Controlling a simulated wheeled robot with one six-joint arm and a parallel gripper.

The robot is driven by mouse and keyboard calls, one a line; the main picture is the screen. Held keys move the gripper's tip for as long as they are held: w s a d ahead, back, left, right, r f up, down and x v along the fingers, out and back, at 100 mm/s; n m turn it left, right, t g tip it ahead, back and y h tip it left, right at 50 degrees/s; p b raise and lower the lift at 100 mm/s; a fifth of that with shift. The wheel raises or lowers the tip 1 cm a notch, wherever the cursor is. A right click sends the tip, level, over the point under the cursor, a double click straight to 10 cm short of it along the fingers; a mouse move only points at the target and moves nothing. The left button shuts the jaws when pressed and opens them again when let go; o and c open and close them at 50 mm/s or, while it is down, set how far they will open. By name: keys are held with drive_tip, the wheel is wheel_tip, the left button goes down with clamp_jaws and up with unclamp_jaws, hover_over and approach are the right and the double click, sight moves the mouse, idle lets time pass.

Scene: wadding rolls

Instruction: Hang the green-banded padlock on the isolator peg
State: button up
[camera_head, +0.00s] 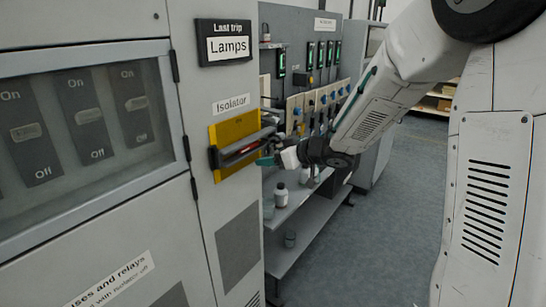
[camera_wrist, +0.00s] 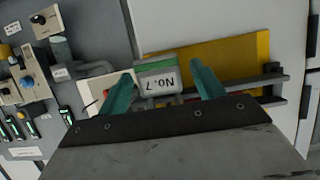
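The padlock (camera_wrist: 158,82), with a green band and a white label reading No.7 upside down, shows in the wrist view between the two teal fingers of my gripper (camera_wrist: 162,80). A narrow gap shows beside its right side, so the gripper looks open around it. Its grey shackle lies toward the isolator's dark bar; I cannot tell if it is on the peg. The isolator (camera_head: 234,146) has a yellow plate with a dark handle bar. In the head view my gripper (camera_head: 266,161) is at the bar's right end, and the padlock cannot be made out there.
The grey cabinet (camera_head: 215,95) carries the isolator. To its right, a panel with blue knobs (camera_head: 318,100) stands above a shelf (camera_head: 297,200) with bottles (camera_head: 281,195). The floor (camera_head: 400,210) in front is clear.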

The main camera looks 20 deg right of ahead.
drive_tip(key=s+d+m+g+h, duration=0.4)
drive_tip(key=s+d+m+h, duration=0.2)
drive_tip(key=s+d+h, duration=0.85)
drive_tip(key=s+a+r+g+y, duration=0.1)
drive_tip(key=s+a+g+y, duration=0.1)
drive_tip(key=s, duration=0.6)
drive_tip(key=s+a+r+g+y, duration=0.1)
drive_tip(key=s+a, duration=0.3)
drive_tip(key=s, duration=0.5)
drive_tip(key=s+a+r+m+g+y, duration=0.1)
drive_tip(key=s+a+r+g+y, duration=0.1)
drive_tip(key=s, duration=0.6)
drive_tip(key=shift+s+a+r+g+y, duration=0.2)
drive_tip(key=shift+a+g+y, duration=0.1)
drive_tip(key=shift+a+y, duration=0.65)
drive_tip(key=shift+a, duration=0.2)
